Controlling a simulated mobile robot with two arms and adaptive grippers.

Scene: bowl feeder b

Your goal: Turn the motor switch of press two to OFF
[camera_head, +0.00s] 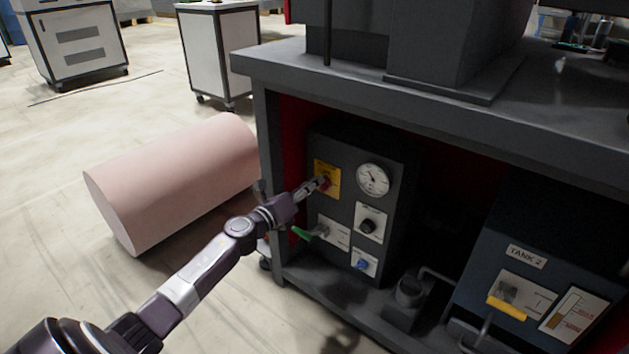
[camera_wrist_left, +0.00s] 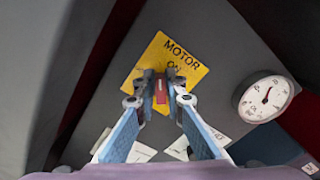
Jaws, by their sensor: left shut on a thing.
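The motor switch plate (camera_head: 333,171) is yellow and sits at the upper left of the dark control panel under the bench. In the left wrist view the plate (camera_wrist_left: 190,68) reads MOTOR and ON, and looks tilted. The red switch knob (camera_wrist_left: 160,97) stands in front of it. My left gripper (camera_wrist_left: 160,86) is shut on the red knob, one finger on each side; in the head view the gripper (camera_head: 321,185) covers most of the knob. The fingers hide the lower part of the plate. My right gripper is not in view.
A round gauge (camera_head: 373,179), a black knob (camera_head: 367,226), a blue knob (camera_head: 362,265) and a green lever (camera_head: 301,233) are close by on the panel. The bench top (camera_head: 440,105) overhangs it. A TANK 2 box (camera_head: 560,260) stands to the right; a pink roll (camera_head: 175,180) lies left.

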